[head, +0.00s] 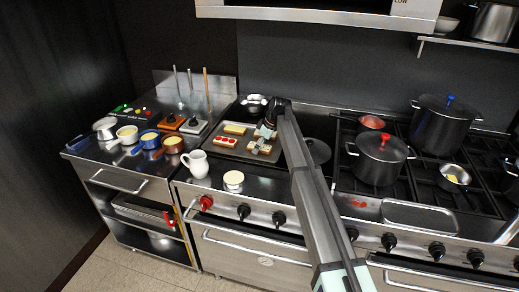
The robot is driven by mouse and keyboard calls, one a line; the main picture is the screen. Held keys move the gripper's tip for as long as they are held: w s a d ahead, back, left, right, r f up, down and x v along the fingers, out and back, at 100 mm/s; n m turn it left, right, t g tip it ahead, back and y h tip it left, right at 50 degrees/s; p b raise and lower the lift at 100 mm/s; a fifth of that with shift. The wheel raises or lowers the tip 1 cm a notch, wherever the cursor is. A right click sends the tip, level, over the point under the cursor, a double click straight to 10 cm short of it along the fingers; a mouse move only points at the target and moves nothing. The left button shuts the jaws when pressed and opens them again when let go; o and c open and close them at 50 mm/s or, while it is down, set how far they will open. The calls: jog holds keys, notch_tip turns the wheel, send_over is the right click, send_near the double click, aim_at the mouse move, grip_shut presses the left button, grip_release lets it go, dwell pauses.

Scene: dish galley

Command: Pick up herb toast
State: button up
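Several toasts lie on a dark flat tray (240,153) on the left part of the cooktop. One toast has a plain yellow top (235,129) and one has red pieces on it (225,141). A toast (252,149) at the tray's right front lies under my gripper (261,143), and another pale piece shows just behind the gripper's fingers. The gripper points down close over these pieces and covers part of them. Herbs are too small to make out, so I cannot tell which toast is the herb toast. Whether the fingers touch or hold a toast is not clear.
A white pitcher (198,164) and a small cream-topped cup (233,181) stand in front of the tray. Several bowls and cups fill the left counter. A dark pot (253,104) stands behind the tray. A lidded pot (379,158) stands on the right burners.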

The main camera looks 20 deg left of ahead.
jog(key=shift+f, duration=0.2)
jog(key=shift+c, duration=0.3)
jog(key=c, duration=1.2)
jog(key=shift+r, duration=0.1)
